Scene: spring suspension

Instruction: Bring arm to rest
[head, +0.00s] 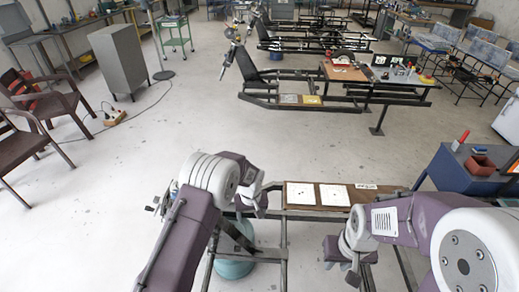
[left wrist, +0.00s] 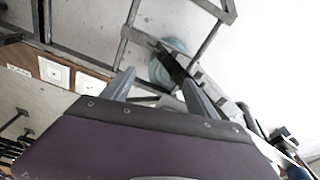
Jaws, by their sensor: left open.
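My left gripper (head: 259,208) is beside the left end of a bench frame in the head view. In the left wrist view its two fingers (left wrist: 158,92) are spread apart, with nothing between them that I can tell is held. A dark spring-like part (left wrist: 172,64) lies beyond the fingers, next to a teal round object (left wrist: 157,74); both also show below the gripper in the head view, partly hidden by my arm. My right gripper (head: 353,273) hangs low at the right of the frame, small and partly covered; its jaw opening is unclear.
A wooden board (head: 378,198) with two white square plates (head: 300,193) lies on the metal frame (head: 283,240) near my grippers. Brown chairs (head: 50,103) stand at left. The middle floor is clear.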

